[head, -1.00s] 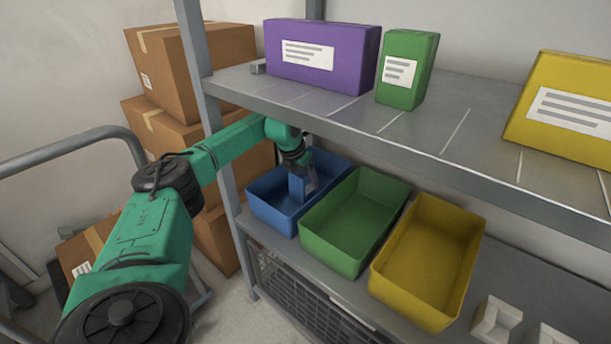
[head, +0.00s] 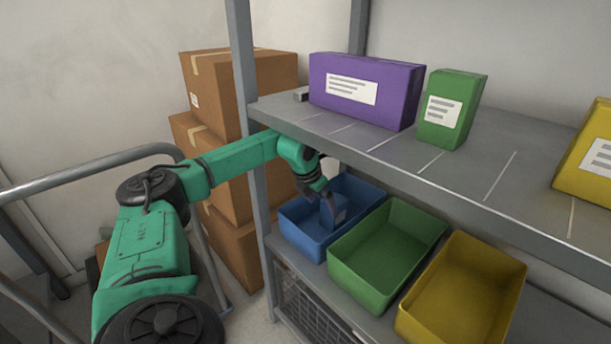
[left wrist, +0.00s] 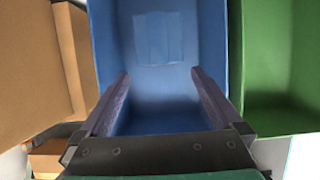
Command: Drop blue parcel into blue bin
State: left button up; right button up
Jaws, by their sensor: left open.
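The blue bin (head: 301,236) stands on the lower shelf at the left end of a row of bins. The blue parcel (head: 334,211) is inside it, below my left gripper (head: 326,190), partly hidden by the fingers and hard to tell from the bin walls. In the left wrist view, the blue bin (left wrist: 106,50) lies under the open fingers of my left gripper (left wrist: 160,82). A pale blue rectangular shape, seemingly the parcel (left wrist: 165,38), shows low in the bin beyond the fingertips. Nothing shows pinched between the fingers. My right gripper is out of view.
A green bin (head: 350,282) and a yellow bin (head: 430,325) stand to the right. The upper shelf, with a purple box (head: 395,100), green box (head: 468,100) and yellow box (head: 580,180), overhangs close to my arm. A grey post (head: 244,80) and cardboard boxes (head: 222,85) stand left.

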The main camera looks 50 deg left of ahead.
pick_arm(q)
jog(key=s, duration=0.6)
jog(key=shift+s, duration=0.15)
jog(key=shift+d, duration=0.1)
